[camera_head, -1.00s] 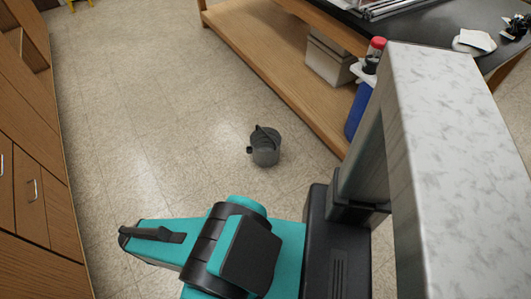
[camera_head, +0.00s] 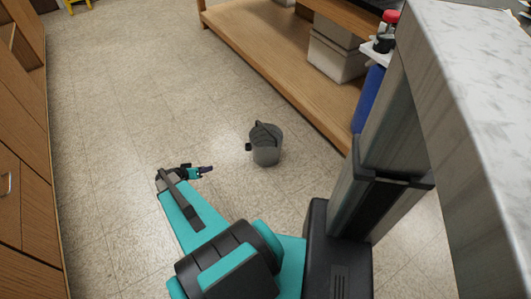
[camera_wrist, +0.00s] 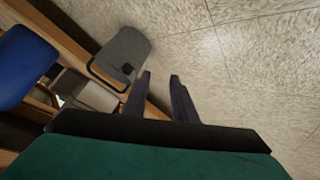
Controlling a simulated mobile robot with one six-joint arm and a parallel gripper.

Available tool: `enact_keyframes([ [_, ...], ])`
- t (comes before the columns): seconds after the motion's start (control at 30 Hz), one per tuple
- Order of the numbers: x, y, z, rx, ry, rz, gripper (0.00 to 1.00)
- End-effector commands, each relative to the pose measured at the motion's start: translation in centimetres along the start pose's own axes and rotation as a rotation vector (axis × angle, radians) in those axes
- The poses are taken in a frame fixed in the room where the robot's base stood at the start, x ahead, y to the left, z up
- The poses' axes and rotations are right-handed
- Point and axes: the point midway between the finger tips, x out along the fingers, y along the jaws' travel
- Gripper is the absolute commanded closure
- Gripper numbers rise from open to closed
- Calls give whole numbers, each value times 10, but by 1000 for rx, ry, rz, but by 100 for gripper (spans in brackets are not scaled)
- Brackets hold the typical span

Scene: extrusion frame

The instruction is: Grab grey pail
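The grey pail (camera_head: 266,148) stands upright on the floor in the middle of the head view, with its dark handle at the top. In the wrist view the pail (camera_wrist: 122,56) shows at upper left, beyond the fingers. My gripper (camera_head: 210,169) is to the left of the pail in the head view, apart from it and pointing toward it. In the wrist view my gripper (camera_wrist: 160,78) has its two dark fingers spread with a gap between them and nothing held.
A wooden bench with a low shelf (camera_head: 270,62) runs along the right, holding light boxes (camera_head: 335,52). A blue container (camera_head: 368,98) is near the bench edge. Wooden cabinets (camera_head: 22,170) line the left. The floor (camera_head: 130,110) between is clear.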

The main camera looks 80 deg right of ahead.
Motion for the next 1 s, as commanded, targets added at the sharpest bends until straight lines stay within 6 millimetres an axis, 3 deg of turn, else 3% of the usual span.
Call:
enact_keyframes([
  [0.03, 27, 1, -8, 54, 27, 13, 75],
  [0.2, 86, 23, -48, 223, 126, 43, 75],
  [0.4, 145, 55, -88, 392, 234, 61, 75],
  [0.5, 165, 69, -101, 448, 273, 65, 75],
  [0.7, 181, 84, -115, 503, 310, 65, 75],
  [1.0, 181, 85, -116, 505, 312, 65, 75],
])
